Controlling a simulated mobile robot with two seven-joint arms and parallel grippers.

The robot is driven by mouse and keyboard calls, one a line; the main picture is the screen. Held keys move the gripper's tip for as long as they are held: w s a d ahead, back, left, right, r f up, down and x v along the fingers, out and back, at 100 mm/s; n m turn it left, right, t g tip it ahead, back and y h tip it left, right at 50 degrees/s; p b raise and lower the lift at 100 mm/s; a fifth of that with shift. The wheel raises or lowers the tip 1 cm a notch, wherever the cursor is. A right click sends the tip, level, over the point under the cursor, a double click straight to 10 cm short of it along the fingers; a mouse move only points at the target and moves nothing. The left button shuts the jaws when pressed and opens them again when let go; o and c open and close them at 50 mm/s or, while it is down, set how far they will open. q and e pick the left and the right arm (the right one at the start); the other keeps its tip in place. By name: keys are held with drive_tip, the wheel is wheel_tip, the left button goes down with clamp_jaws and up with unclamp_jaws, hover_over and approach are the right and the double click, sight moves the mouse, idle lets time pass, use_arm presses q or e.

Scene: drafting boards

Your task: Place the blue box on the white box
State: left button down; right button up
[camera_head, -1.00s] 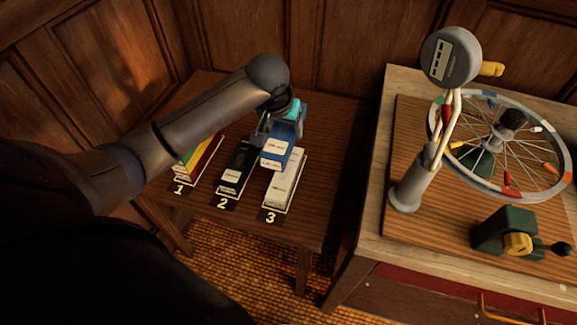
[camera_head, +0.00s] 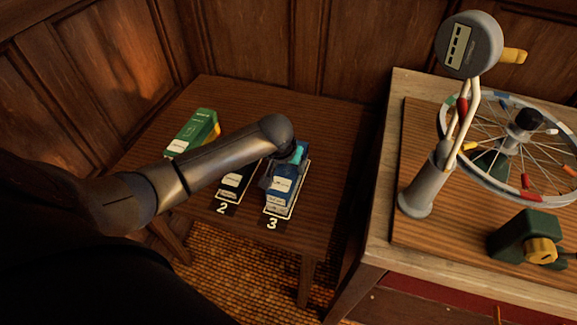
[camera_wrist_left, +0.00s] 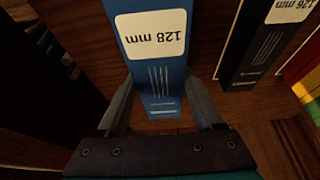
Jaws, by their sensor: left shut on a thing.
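The blue box (camera_head: 283,187) is in my left gripper (camera_head: 286,168), at stack place 3. In the left wrist view the blue box (camera_wrist_left: 150,62), labelled 128 mm, lies between the two fingers of the left gripper (camera_wrist_left: 160,88), which are shut on it. The white box (camera_head: 276,207) is under the blue box and only its near end shows. The blue box looks lined up over it, very close or touching; I cannot tell which. My right gripper is not in view.
A black box (camera_head: 234,184) at place 2 stands close to the left, partly behind my arm; it also shows in the wrist view (camera_wrist_left: 262,50). A green box (camera_head: 192,130) is farther left. A workbench (camera_head: 385,225) with a spoked wheel (camera_head: 500,160) stands right.

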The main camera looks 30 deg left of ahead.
use_arm(q)
drive_tip(key=shift+c, duration=0.2)
unclamp_jaws()
drive_tip(key=shift+f, duration=0.1)
drive_tip(key=p+v, duration=0.4)
drive_tip(key=v, duration=0.8)
